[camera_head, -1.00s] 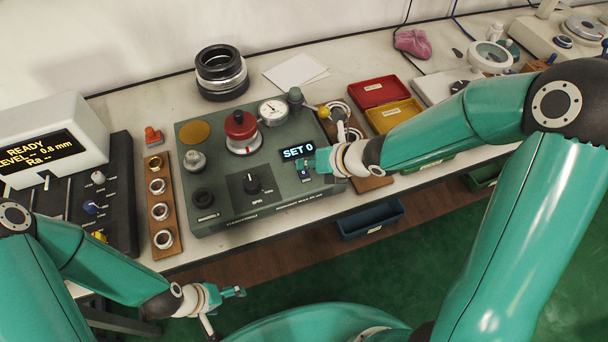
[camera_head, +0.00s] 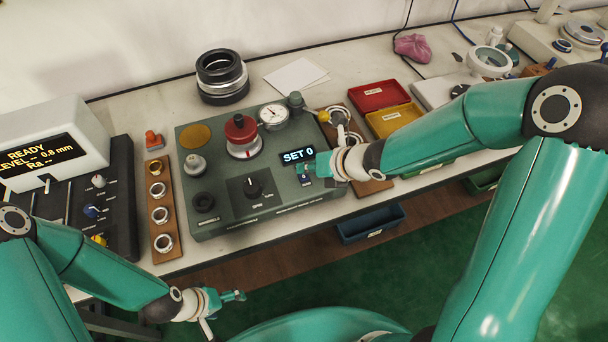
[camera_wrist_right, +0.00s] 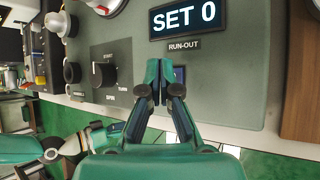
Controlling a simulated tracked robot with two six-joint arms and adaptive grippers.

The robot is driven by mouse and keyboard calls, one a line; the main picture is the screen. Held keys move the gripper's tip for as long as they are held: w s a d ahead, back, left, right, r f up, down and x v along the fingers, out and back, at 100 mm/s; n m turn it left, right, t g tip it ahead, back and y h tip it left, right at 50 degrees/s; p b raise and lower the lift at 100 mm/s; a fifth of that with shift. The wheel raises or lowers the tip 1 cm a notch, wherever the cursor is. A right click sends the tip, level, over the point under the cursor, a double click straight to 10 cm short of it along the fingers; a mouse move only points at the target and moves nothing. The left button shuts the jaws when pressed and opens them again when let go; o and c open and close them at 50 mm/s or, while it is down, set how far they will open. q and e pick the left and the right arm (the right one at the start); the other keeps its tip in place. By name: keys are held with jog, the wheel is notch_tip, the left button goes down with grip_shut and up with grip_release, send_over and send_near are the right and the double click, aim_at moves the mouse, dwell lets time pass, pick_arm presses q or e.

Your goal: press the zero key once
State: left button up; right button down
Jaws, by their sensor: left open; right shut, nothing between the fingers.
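The green-grey run-out tester (camera_head: 232,208) stands on the bench, and its display (camera_head: 298,156) reads SET 0. A small dark blue key (camera_head: 306,181) sits below the display. It also shows in the right wrist view (camera_wrist_right: 180,74), partly hidden by a fingertip. My right gripper (camera_head: 303,171) is shut and empty, its tips in front of the panel just beside the key. In the right wrist view the tips (camera_wrist_right: 160,70) overlap the key's left edge; I cannot tell whether they touch it. My left gripper (camera_head: 236,296) is open and empty, off the bench's front edge.
The tester's start knob (camera_head: 252,187) is left of the key, and a red-topped spindle (camera_head: 240,132) and dial gauge (camera_head: 273,116) stand behind. A wooden strip with rings (camera_head: 161,210) lies left. Red (camera_head: 378,95) and yellow (camera_head: 395,118) trays are right.

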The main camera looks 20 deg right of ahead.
aim_at(307, 178)
dwell(0.3)
jog(key=shift+f+b, duration=0.4)
jog(key=shift+b, duration=0.2)
jog(key=shift+f+b, duration=0.35)
jog(key=shift+b, duration=0.1)
dwell(0.5)
jog(key=shift+r, duration=0.1)
jog(key=shift+r+p, duration=0.6)
jog(key=shift+r, duration=0.1)
notch_tip(307, 178, up, 5)
jog(key=p, duration=0.4)
jog(key=shift+s, duration=0.15)
dwell(1.0)
